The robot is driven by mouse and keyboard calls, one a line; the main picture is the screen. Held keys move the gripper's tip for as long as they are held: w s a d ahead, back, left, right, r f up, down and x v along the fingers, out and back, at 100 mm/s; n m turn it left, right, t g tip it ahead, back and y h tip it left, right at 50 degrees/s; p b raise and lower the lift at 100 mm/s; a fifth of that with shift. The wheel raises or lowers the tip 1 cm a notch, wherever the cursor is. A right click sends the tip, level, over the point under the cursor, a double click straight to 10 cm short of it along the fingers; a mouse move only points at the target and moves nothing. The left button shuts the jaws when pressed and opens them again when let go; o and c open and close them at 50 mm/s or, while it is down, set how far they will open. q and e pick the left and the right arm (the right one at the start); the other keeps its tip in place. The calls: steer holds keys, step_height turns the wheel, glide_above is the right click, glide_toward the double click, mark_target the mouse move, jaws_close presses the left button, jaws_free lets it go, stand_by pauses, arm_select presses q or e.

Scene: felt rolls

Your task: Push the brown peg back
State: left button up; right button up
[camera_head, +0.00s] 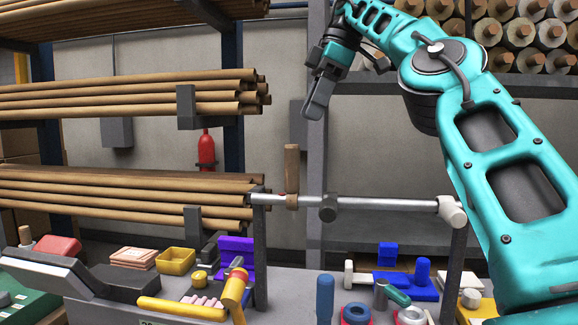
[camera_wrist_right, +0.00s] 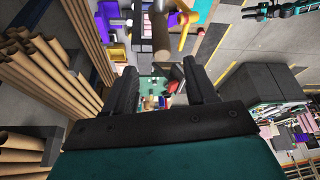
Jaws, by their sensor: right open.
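The brown peg (camera_head: 291,175) stands upright on a horizontal metal bar (camera_head: 385,203) above the worktable, near the bar's left end. My right gripper (camera_head: 316,108) hangs above and slightly right of the peg's top in the head view, apart from it. In the right wrist view my right gripper (camera_wrist_right: 161,80) has its two dark fingers spread with nothing between them. A brown shaft, likely the peg (camera_wrist_right: 161,38), shows beyond the fingers there. My left gripper cannot be made out; a teal and black part at the wrist view's top right may be my left arm.
A dark collar (camera_head: 328,208) sits on the bar right of the peg. A white end knob (camera_head: 452,211) is at its right. Cardboard tubes (camera_head: 125,205) fill the left rack. Behind the peg is open space.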

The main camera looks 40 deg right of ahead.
glide_toward(288, 191)
steer(key=w+f, duration=0.1)
steer(key=w+a+f, duration=0.1)
steer(key=f, duration=0.1)
steer(key=w+a+f, duration=0.1)
steer(key=f, duration=0.1)
steer(key=shift+w+a, duration=0.1)
stand_by(0.7)
jaws_close()
stand_by(0.4)
